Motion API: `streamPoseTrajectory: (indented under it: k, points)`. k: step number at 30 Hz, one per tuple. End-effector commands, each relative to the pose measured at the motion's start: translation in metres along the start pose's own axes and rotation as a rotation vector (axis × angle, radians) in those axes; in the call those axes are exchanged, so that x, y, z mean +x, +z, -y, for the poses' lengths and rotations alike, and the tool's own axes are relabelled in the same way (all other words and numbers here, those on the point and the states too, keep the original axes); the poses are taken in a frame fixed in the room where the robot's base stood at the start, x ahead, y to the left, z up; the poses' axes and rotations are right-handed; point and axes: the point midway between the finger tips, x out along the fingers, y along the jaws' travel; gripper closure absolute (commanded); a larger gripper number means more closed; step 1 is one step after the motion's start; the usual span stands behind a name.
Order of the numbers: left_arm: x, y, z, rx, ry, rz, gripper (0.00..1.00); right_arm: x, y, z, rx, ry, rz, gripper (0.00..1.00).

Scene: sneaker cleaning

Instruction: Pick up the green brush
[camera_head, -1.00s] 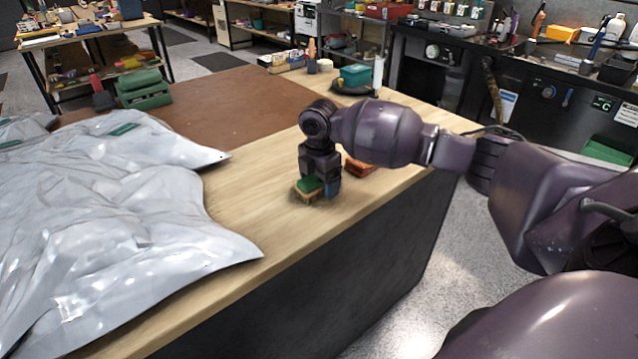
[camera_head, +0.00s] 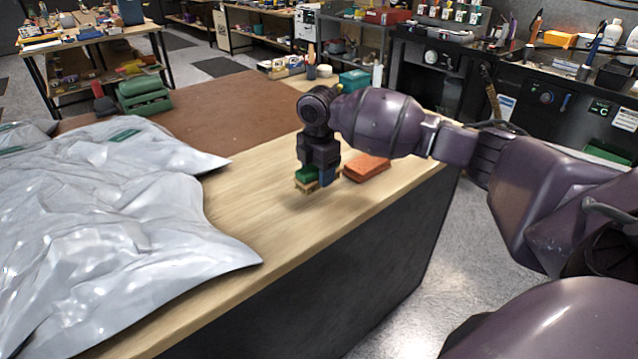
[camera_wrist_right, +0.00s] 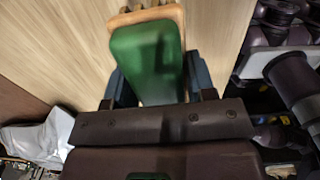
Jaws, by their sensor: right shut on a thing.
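The green brush (camera_head: 307,174) has a green top on a tan wooden base. My right gripper (camera_head: 318,178) is shut on it and holds it a little above the wooden tabletop, with a shadow beneath it. In the right wrist view the brush (camera_wrist_right: 148,60) lies between the two blue-grey fingers of the right gripper (camera_wrist_right: 155,82). The wrist hides the near end of the brush. My left gripper is not in view.
An orange-red block (camera_head: 367,168) lies on the table (camera_head: 280,225) just right of the gripper. A crumpled silvery sheet (camera_head: 100,225) covers the left side. A green case (camera_head: 145,95) and a teal box (camera_head: 354,79) stand farther back. The wood in front is clear.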

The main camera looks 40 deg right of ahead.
Motion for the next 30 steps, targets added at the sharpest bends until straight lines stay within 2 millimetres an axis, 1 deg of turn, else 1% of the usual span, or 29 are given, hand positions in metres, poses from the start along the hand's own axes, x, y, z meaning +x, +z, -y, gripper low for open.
streamPoseTrajectory:
  k: [1,6,12,15,18,21,25,30]
  points:
    - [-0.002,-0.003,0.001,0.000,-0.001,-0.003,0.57,-0.018,0.001,-0.001,0.000,0.008,0.002,0.78]
    - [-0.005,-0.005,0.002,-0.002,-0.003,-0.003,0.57,-0.063,0.000,-0.001,-0.001,0.008,0.002,0.78]
    - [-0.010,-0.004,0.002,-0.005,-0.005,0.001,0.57,-0.110,0.000,0.000,0.000,0.006,0.001,0.78]
    - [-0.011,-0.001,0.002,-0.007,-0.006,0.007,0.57,-0.127,0.000,0.000,0.000,0.005,0.001,0.78]
    - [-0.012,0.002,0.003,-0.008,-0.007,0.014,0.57,-0.141,0.000,0.000,0.000,0.003,0.000,0.78]
    - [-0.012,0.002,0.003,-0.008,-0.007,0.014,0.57,-0.149,0.000,0.000,0.000,0.002,0.000,0.78]
    - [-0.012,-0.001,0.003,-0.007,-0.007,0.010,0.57,-0.155,0.000,0.000,0.000,0.001,0.000,0.78]
    - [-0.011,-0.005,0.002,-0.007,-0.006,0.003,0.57,-0.156,0.000,0.000,0.000,0.000,0.000,0.78]
